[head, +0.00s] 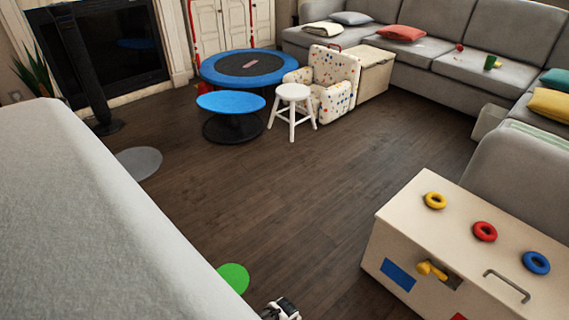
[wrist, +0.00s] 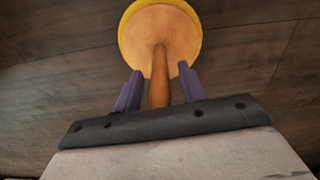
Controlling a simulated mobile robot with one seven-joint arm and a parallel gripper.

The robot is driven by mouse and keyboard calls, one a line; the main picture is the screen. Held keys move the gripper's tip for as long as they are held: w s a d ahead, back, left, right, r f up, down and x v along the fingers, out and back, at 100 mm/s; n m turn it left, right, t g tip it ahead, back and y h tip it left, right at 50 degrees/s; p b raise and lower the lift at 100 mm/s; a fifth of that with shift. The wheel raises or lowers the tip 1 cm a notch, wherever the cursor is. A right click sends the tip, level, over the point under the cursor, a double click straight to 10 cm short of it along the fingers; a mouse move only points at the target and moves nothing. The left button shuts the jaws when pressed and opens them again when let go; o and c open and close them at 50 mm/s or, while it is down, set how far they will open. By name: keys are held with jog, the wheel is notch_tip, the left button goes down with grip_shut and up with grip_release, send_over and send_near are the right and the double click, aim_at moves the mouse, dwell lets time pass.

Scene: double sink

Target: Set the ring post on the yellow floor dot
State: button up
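The ring post (wrist: 160,75) shows in the wrist view, a brown wooden stem on a round tan base (wrist: 165,28). A yellow edge (wrist: 126,38) shows around the base, widest at the left; I cannot tell whether it is the yellow floor dot beneath or the base's own rim. My gripper (wrist: 160,80) has its two purple fingers on either side of the stem, with a gap on each side, so it is open around the post. The post and the gripper's fingers are not visible in the head view.
A green dot (head: 233,277) and a grey dot (head: 139,162) lie on the dark wood floor. A cream chest (head: 400,225) with yellow (head: 434,200), red (head: 485,231) and blue (head: 536,262) rings stands at right. A white stool (head: 293,110) stands farther back. The middle floor is clear.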

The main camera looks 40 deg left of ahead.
notch_tip(320, 180, up, 12)
jog(key=p, duration=0.3)
jog(key=shift+r+p, duration=0.15)
jog(key=shift+p, duration=0.15)
dwell(1.5)
